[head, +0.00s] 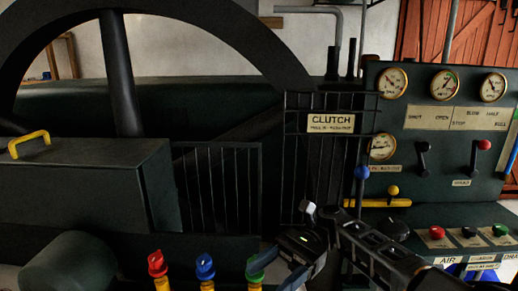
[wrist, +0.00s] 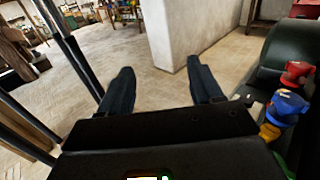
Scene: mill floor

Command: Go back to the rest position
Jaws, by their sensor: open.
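My gripper (wrist: 160,80) shows in the wrist view with its two dark fingers spread apart and nothing between them. Beyond the fingers is open brick floor (wrist: 110,60) and the corner of a pale wall (wrist: 185,30). In the head view my arm reaches in from the lower right, and its end is low in the middle, in front of the CLUTCH sign (head: 331,123) and its dark cage. The fingertips are hard to make out there. The green handle (head: 261,262), blue handle (head: 205,266) and red handle (head: 157,263) stand to the left of it.
A blue-knobbed lever (head: 362,173) rises close behind my arm. A panel with gauges (head: 444,85) and levers is at right, above red, black and green buttons (head: 468,233). A dark box with a yellow handle (head: 29,143) is at left. Dark posts (wrist: 75,55) stand left in the wrist view.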

